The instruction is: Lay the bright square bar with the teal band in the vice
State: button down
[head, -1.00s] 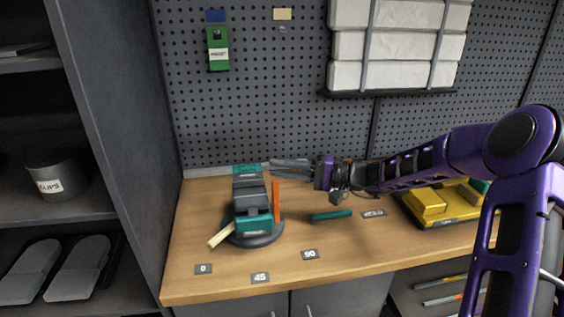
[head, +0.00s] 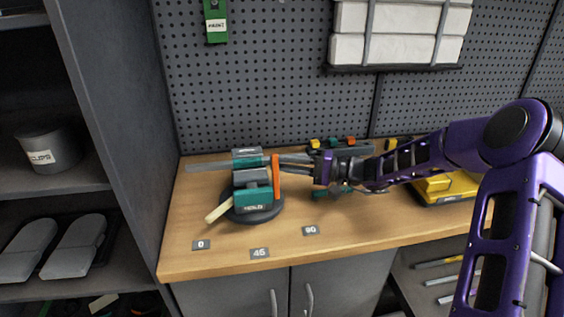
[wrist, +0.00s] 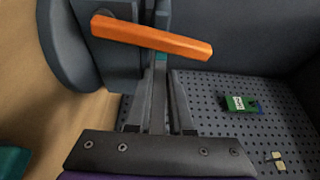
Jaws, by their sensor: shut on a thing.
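The vice, with teal and grey jaws, stands on a dark round base (head: 254,212) on the bench. Its orange handle (head: 276,178) stands upright on its right side and crosses the wrist view (wrist: 150,38). The bright bar (head: 206,165) lies level across the vice's rear part, its bare end sticking out left. Its teal band (head: 250,162) is at the vice; a bit of teal shows between my fingers in the wrist view (wrist: 160,60). My gripper (head: 284,159) is shut on the bar just right of the handle. Whether the bar touches the jaws I cannot tell.
A cream lever (head: 217,213) sticks out at the vice's front left. Number plates, such as 45 (head: 260,253), lie along the front. A yellow fixture (head: 440,187) is at right, and small coloured pieces (head: 335,142) are at the back.

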jog(key=shift+f+b, duration=0.25)
jog(key=shift+b, duration=0.1)
dwell(0.4)
jog(key=c, duration=0.8)
grip_release()
jog(key=shift+o, duration=0.4)
jog(key=shift+f, duration=0.15)
jog(key=shift+d, duration=0.1)
jog(key=s+d, duration=0.2)
jog(key=d, duration=1.5)
jog(key=shift+s, duration=0.2)
